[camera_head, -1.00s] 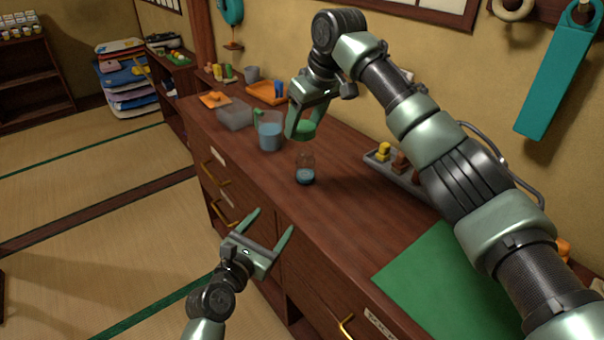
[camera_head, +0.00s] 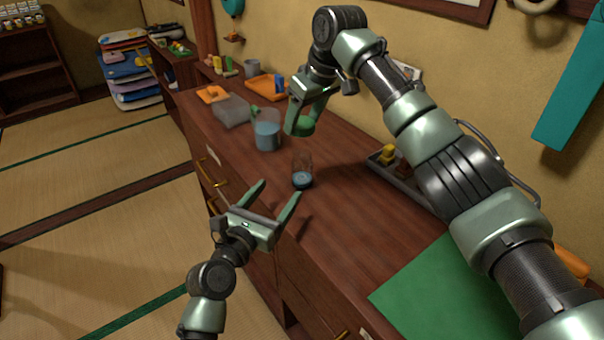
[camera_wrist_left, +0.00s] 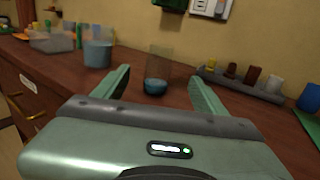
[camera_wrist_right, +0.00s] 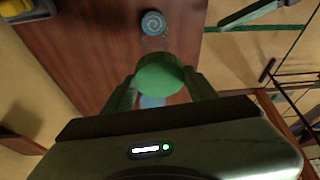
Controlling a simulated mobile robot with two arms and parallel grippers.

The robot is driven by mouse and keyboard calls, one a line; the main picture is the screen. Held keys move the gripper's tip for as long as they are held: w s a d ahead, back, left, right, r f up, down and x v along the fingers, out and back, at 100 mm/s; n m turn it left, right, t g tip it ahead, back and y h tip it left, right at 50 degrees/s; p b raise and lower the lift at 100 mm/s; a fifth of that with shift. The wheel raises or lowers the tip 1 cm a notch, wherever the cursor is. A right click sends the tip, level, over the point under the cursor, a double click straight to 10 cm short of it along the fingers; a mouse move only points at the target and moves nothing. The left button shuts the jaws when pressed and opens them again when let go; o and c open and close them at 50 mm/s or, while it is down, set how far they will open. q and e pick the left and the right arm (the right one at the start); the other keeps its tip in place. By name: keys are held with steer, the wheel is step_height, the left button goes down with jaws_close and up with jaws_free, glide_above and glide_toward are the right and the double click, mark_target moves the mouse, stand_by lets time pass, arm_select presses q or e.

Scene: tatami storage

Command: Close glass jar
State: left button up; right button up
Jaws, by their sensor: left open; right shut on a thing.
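A small clear glass jar (camera_head: 302,172) with blue contents stands upright and uncovered on the brown cabinet top (camera_head: 345,215). It also shows in the left wrist view (camera_wrist_left: 156,80), beyond and between the open fingers, and from above in the right wrist view (camera_wrist_right: 153,22). My right gripper (camera_head: 303,120) is shut on a round green lid (camera_wrist_right: 160,73), held above the cabinet top, just behind the jar in the head view. My left gripper (camera_head: 277,203) is open and empty at the cabinet's front edge, close to the jar but not touching it.
A larger beaker of blue liquid (camera_head: 267,136) and a clear tray (camera_head: 231,112) stand left of the jar. A grey rack (camera_wrist_left: 243,85) with small coloured pieces lies right. A green mat (camera_head: 430,295) covers the near right.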

mark_target(298, 167)
arm_select(q)
steer(key=x, duration=1.2)
jaws_close()
